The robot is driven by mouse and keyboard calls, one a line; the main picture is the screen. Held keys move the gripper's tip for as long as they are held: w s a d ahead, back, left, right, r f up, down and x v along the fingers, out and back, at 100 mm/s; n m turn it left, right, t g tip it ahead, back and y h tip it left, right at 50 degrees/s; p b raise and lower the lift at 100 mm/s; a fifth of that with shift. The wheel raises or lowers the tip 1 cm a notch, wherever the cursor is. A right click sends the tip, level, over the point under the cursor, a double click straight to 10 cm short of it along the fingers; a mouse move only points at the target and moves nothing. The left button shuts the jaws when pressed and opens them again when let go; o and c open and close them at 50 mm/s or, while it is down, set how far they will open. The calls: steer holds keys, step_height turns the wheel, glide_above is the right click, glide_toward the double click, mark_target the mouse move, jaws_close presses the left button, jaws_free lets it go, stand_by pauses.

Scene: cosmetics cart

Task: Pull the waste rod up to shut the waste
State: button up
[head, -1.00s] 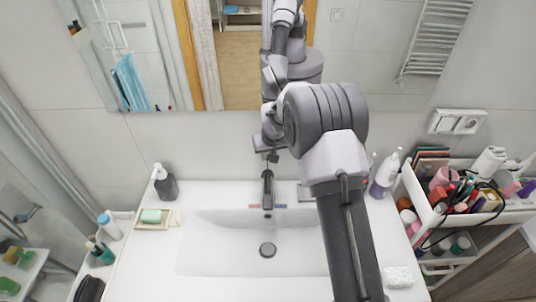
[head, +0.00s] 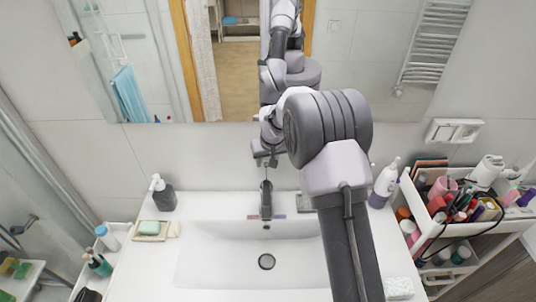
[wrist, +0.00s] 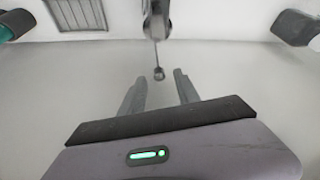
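The waste rod (wrist: 158,73), a thin rod with a small dark knob at its end, shows in the wrist view by the chrome tap (wrist: 157,18). My gripper (wrist: 157,83) is open. The knob appears between its two fingertips in the picture, with clear space on both sides; I cannot tell the depth gap.
A soap dish (head: 150,238) and a dark pump bottle (head: 163,194) stand left of the basin. A white pump bottle (head: 384,183) and a crowded cosmetics cart (head: 490,227) are at the right. My arm covers the basin's right side. The mirror (head: 375,60) stands behind.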

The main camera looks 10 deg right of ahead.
steer(key=p+v, duration=0.1)
steer(key=v, duration=1.6)
steer(key=shift+f, duration=0.1)
steer(key=s+a+f+m+b, duration=0.1)
steer(key=s+f+b, duration=0.3)
steer(key=s+b, duration=0.3)
steer(key=s+a+f+m+t+y+b, duration=0.1)
steer(key=s+f+b, duration=0.3)
steer(key=s, duration=1.2)
steer(key=s+a+f+m+b, duration=0.2)
steer(key=s+f+b, duration=0.3)
steer(key=s+b, duration=0.4)
steer(key=s+m, duration=0.1)
steer(key=s, duration=0.1)
steer(key=shift+s+a+y+b, duration=0.2)
steer(key=shift+s+y+b, duration=0.1)
steer(key=shift+s, duration=0.05)
